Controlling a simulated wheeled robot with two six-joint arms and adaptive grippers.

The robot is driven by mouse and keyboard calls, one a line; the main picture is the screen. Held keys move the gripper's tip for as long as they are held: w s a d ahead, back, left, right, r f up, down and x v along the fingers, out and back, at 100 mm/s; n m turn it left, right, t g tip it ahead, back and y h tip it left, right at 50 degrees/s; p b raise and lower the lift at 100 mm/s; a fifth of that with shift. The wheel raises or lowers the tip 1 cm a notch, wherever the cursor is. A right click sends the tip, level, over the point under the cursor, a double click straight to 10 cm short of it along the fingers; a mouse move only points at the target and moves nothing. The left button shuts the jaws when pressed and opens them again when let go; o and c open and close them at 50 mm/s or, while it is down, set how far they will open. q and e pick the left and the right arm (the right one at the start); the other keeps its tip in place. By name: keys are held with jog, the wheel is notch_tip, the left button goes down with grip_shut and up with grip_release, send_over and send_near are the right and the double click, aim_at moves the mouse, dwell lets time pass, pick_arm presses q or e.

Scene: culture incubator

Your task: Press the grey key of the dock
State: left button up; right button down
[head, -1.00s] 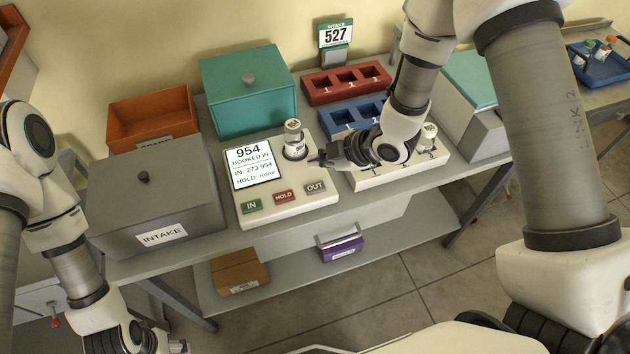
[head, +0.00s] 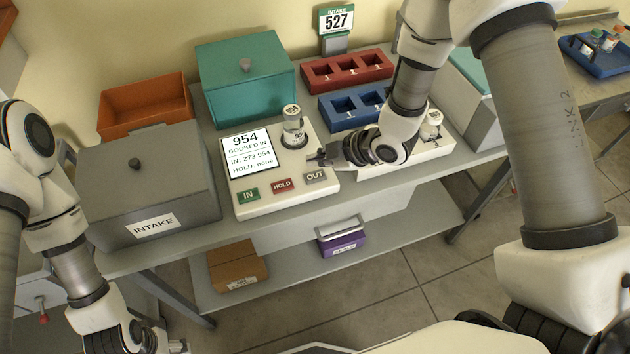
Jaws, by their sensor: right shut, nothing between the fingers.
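The white dock (head: 262,208) sits on the bench. Its screen (head: 247,158) reads 954 BOOKED IN, IN: 273 954, HOLD: none. Along its front are a green IN key (head: 248,195), a red HOLD key (head: 282,186) and the grey OUT key (head: 315,176). A white vial (head: 293,128) stands upright on the dock behind the keys. My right gripper (head: 312,159) is shut and empty. It points left, just above and behind the grey key in the picture, apart from it as far as I can tell. My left gripper (head: 178,346) is at the bottom left edge, its fingers barely showing.
A grey INTAKE box (head: 150,185) stands left of the dock, with an orange bin (head: 145,103) and a teal box (head: 245,75) behind. Red (head: 346,70) and blue (head: 340,110) racks stand behind my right arm. Another vial (head: 431,124) stands in a white rack right of my gripper.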

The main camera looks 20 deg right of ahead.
aim_at(307, 173)
pick_arm(q)
jog(key=shift+f+b, duration=0.65)
jog(key=shift+f, duration=0.45)
pick_arm(e)
jog(key=shift+f, duration=1.35)
pick_arm(q)
jog(key=shift+f+b, duration=0.35)
jog(key=shift+b, duration=0.05)
pick_arm(e)
jog(key=shift+f, duration=0.45)
pick_arm(q)
jog(key=shift+f, duration=0.3)
pick_arm(e)
jog(key=shift+f, duration=0.35)
pick_arm(q)
jog(key=shift+r+p, duration=0.35)
jog(key=shift+r, duration=0.3)
pick_arm(e)
jog(key=shift+r, duration=0.8)
notch_tip(307, 173, up, 5)
jog(key=p, duration=0.4)
pick_arm(q)
notch_tip(307, 173, up, 4)
jog(key=shift+f, duration=0.1)
